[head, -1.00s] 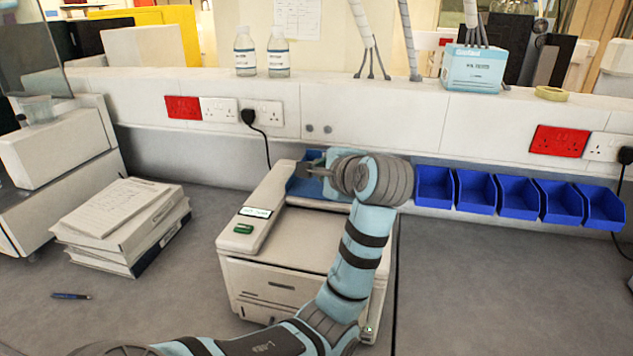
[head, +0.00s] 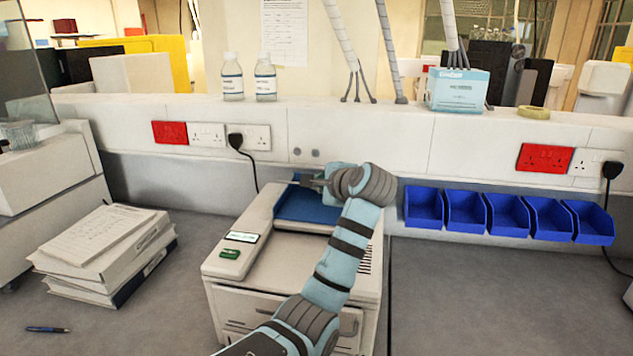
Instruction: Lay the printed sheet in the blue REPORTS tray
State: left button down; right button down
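A pale desktop printer (head: 270,265) stands in the middle of the bench, with a blue recessed surface (head: 305,207) at the back of its top. No tray with a readable REPORTS label is in view. A printed page (head: 98,235) lies on the stack of binders at left.
A row of blue bins (head: 465,212) hangs along the wall at right. The stack of binders (head: 110,270) and a pen (head: 47,330) are at left. Bottles (head: 265,77) and a blue-white box (head: 457,90) stand on the ledge. The bench right of the printer is clear.

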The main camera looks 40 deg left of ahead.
pick_arm(q)
jog(key=shift+w+f, duration=0.1)
jog(key=c, duration=1.7)
grip_release()
jog(key=v, duration=1.2)
